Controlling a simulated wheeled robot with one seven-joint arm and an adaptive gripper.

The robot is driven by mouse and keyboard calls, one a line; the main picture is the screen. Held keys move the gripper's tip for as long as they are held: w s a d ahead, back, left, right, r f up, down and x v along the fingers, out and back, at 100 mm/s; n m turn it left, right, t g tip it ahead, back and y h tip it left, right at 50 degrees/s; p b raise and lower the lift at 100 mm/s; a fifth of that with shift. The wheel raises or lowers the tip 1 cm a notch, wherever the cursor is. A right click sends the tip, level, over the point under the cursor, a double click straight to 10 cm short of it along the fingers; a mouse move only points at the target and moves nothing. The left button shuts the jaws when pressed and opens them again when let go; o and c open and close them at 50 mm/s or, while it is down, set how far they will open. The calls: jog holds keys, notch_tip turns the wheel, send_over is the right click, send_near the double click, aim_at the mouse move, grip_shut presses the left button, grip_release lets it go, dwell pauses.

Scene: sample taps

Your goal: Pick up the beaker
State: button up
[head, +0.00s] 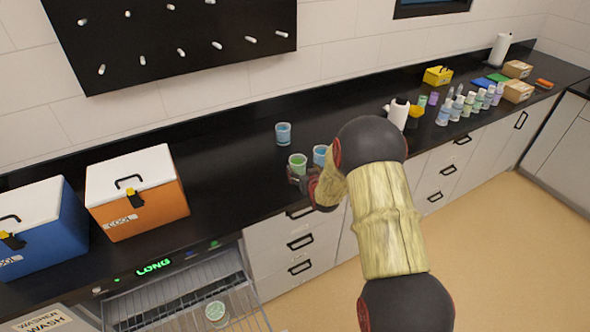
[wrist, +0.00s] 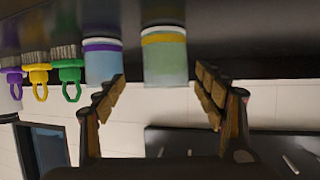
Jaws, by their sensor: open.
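Several beakers stand on the dark counter. One with green contents (head: 297,163) is at my gripper (head: 302,178); one with blue contents (head: 320,154) is close to its right, partly hidden by my arm. Another blue one (head: 283,133) stands farther back. In the wrist view, which looks upside down, my gripper (wrist: 160,84) is open. The greenish beaker with a yellow band (wrist: 165,62) appears between and beyond the fingertips. A bluish beaker with a purple band (wrist: 103,64) is left of it, near the left finger. I cannot tell whether either finger touches a beaker.
A blue cooler (head: 38,232) and an orange cooler (head: 137,197) stand at left. Below is an open washer rack (head: 175,300) with a green-filled beaker (head: 216,311). Several bottles (head: 468,106) stand at right. The counter left of the beakers is clear.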

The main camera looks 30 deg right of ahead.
aim_at(296, 163)
jog(key=x, duration=0.5)
jog(key=shift+w+a+f+b, duration=0.15)
jog(key=shift+a+f+b, duration=0.05)
jog(key=shift+a+b, duration=0.2)
jog(key=shift+w+d+f, duration=0.1)
jog(key=shift+w+d, duration=0.05)
jog(key=shift+w, duration=0.3)
jog(key=shift+c, duration=0.8)
jog(key=c, duration=0.9)
